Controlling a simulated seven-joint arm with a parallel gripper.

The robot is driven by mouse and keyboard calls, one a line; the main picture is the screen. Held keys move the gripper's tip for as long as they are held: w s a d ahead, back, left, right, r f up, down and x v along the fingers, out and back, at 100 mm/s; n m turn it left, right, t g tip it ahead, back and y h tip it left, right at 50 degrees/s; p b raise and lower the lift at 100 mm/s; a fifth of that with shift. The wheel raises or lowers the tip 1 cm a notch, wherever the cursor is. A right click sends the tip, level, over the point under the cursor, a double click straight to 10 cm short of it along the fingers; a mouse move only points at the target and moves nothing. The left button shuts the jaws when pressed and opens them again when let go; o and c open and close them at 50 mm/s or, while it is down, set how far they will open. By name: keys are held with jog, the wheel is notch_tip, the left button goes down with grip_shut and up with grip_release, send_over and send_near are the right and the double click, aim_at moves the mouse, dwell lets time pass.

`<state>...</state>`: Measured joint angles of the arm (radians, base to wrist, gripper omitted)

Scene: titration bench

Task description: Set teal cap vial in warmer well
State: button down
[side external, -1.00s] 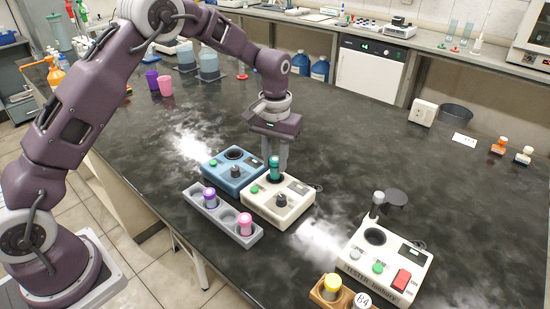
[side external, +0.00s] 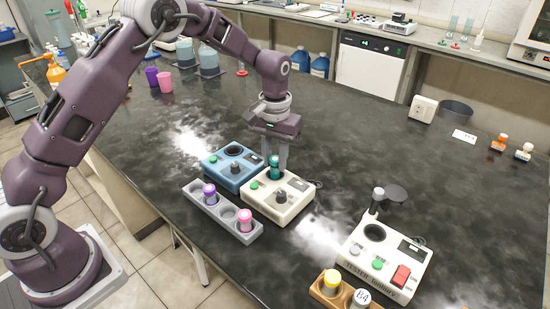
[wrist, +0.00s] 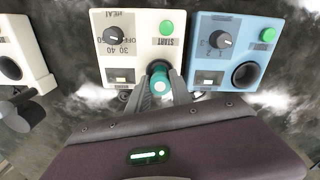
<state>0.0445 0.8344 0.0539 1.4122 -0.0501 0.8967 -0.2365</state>
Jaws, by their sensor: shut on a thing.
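The teal cap vial (side external: 274,170) is upright at the well of the cream heater box (side external: 296,207). My gripper (side external: 275,157) points down with its fingers on either side of the vial, shut on it. In the wrist view the teal cap (wrist: 161,83) sits between the two fingertips (wrist: 161,92), and the dark well rim (wrist: 157,66) of the cream box shows just beyond it. The box has a green start button, a heat dial and a small display. The vial's lower end is hidden, so I cannot tell how deep it is in the well.
A blue box (side external: 226,175) with its own dial and empty well stands close beside the cream box. A grey rack (side external: 194,192) holds a purple cap vial and a pink cap vial in front. A tester box (side external: 372,272) stands at the right.

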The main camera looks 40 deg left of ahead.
jog(key=shift+f, duration=0.9)
jog(key=c, duration=0.7)
grip_release()
jog(key=shift+o, duration=0.2)
jog(key=shift+r, duration=3)
jog(key=shift+r, duration=0.1)
